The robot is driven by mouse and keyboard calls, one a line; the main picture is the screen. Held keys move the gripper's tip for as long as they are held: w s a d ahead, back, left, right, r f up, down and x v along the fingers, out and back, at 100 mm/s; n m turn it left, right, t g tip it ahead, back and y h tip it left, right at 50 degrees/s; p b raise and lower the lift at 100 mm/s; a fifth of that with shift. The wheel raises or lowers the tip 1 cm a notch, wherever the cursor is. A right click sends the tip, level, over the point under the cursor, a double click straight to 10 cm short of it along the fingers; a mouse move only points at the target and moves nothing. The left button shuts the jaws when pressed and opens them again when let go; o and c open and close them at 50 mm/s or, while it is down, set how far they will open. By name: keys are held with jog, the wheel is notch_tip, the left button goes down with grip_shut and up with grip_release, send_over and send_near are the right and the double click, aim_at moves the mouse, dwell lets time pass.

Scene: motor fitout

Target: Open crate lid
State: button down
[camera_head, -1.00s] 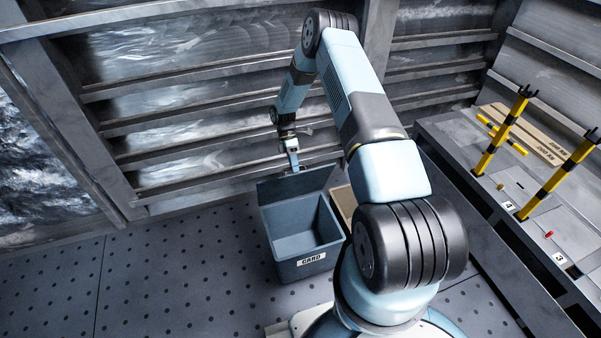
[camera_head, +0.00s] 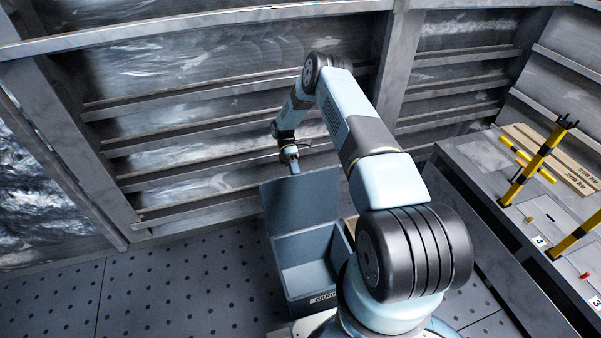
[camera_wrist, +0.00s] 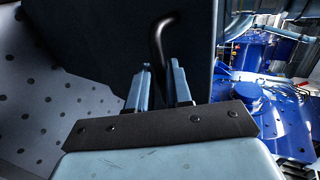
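The blue-grey crate (camera_head: 311,283) stands on the floor with its front label partly cut off by my arm. Its lid (camera_head: 301,201) is raised, standing up from the far edge, and the empty-looking inside shows. My gripper (camera_head: 291,160) is at the lid's upper edge, on the far side from the head camera. In the wrist view, the two fingers (camera_wrist: 159,75) are apart. A dark bent handle (camera_wrist: 163,38) rises in front of the gap between them, against the dark panel of the lid (camera_wrist: 105,30). Contact with the handle cannot be told.
A ribbed metal wall (camera_head: 200,120) runs close behind the crate and my gripper. A grey bench (camera_head: 470,160) with yellow-black posts (camera_head: 535,160) stands on the right. The dotted floor (camera_head: 180,290) left of the crate is clear.

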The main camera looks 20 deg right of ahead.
jog(key=shift+w+a+f, duration=0.25)
jog(key=shift+w+f, duration=0.25)
jog(key=shift+w, duration=0.15)
jog(key=shift+d, duration=0.15)
jog(key=c, duration=1.2)
grip_release()
jog(key=shift+w+d, duration=0.1)
jog(key=shift+o, duration=0.2)
jog(key=shift+d+f, duration=0.1)
